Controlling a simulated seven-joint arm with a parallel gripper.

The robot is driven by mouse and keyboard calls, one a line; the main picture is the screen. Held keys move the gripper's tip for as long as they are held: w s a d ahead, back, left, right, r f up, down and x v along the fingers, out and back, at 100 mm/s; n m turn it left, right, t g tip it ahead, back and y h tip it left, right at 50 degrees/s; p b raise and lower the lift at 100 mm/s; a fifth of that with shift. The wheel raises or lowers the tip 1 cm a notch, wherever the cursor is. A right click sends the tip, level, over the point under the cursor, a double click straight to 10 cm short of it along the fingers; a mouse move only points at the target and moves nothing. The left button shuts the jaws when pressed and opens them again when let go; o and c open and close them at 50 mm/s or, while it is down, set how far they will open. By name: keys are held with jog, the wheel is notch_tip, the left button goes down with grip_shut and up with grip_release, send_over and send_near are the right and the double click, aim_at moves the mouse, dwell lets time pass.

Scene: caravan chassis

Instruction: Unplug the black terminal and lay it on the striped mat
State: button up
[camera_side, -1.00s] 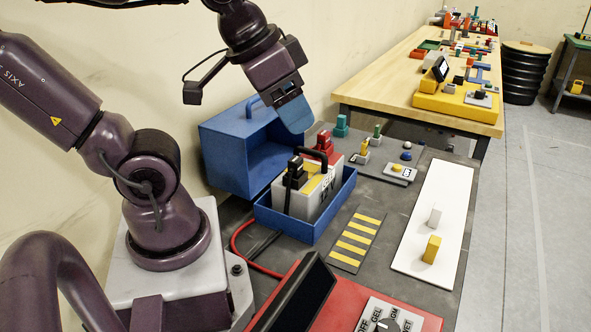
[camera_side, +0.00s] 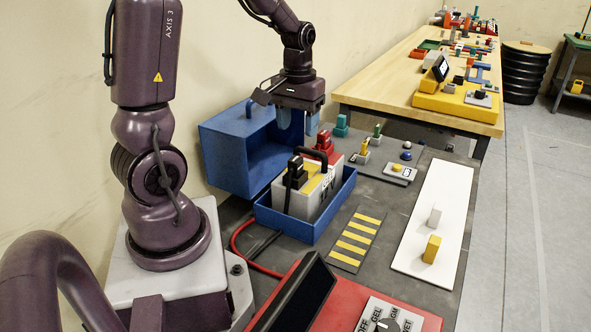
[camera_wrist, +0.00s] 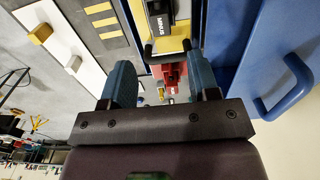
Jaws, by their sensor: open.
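The black terminal (camera_side: 296,170) sits upright on the near end of the white and yellow battery (camera_side: 318,203), with a black cable hanging from it. The red terminal (camera_side: 325,143) stands at the far end; it also shows between my fingers in the wrist view (camera_wrist: 172,75). The striped mat (camera_side: 345,258) lies bare on the grey bench right of the battery.
The battery stands in a blue tray (camera_side: 312,233) beside the open blue box (camera_side: 222,160); its black handle (camera_side: 311,153) arches over the top. Small coloured parts lie beyond. A white board (camera_side: 437,205) with two blocks is at right. A red panel (camera_side: 340,310) is in front.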

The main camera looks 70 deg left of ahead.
aim_at(296, 159)
notch_tip(296, 159, down, 5)
jog(key=shift+r, duration=0.2)
jog(key=shift+s+d+f, duration=0.1)
jog(key=shift+s+f, duration=0.05)
jog(key=shift+f, duration=1.15)
jog(key=shift+s+d+f, duration=0.1)
jog(key=shift+f, duration=1.2)
jog(key=c, duration=1)
